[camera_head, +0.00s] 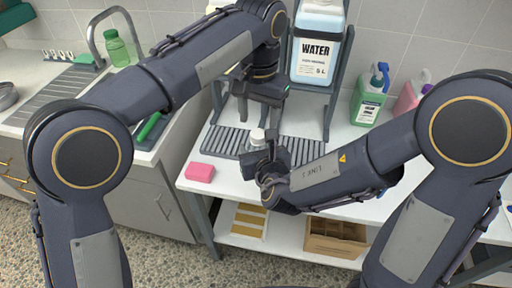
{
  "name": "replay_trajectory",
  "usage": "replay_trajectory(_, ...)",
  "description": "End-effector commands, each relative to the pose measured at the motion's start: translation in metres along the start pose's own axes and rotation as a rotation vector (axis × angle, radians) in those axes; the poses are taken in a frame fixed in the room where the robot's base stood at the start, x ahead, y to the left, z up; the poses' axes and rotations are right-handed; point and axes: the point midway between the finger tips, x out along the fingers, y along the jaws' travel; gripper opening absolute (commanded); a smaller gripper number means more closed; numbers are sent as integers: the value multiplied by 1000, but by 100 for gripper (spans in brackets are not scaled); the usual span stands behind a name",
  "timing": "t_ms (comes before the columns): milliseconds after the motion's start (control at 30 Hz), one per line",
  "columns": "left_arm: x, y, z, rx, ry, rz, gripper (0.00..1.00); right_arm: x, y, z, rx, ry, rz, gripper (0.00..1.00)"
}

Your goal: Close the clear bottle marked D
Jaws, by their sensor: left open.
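A small pale bottle with a white top (257,138) stands upright at the grey ribbed rack on the white table. My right gripper hides its lower part, and I can read no letter on it. My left gripper (260,119) is open above it, fingers pointing down, with nothing seen between them. My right gripper (262,164) is low in front of the bottle. Its fingers are partly hidden, so I cannot tell whether it touches or grips the bottle. I cannot make out a separate loose cap.
A pink sponge (200,172) lies left of my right gripper. A large water container (317,45) stands in a grey frame behind. A green bottle (368,100) and a pink bottle (408,98) stand at the right. A sink counter (60,95) is at the left.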

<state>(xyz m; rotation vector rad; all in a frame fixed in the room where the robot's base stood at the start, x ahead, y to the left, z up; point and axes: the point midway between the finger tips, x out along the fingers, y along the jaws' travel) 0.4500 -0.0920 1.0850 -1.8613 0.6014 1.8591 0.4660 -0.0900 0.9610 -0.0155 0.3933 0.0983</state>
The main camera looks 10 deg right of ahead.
Motion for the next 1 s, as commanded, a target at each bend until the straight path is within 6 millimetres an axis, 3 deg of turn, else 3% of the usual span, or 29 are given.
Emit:
replay_trajectory(400, -6, 0, 0, -26, -1, 0, 51, 0, 0, 0, 0, -1, 0, 0)
replay_trajectory(800, -36, 0, 0, -569, 0, 0, 51, 0, 0, 0, 0, -1, 0, 0)
replay_trajectory(1000, -39, 0, 0, -633, -1, -1, 51, 0, 0, 0, 0, -1, 0, 0)
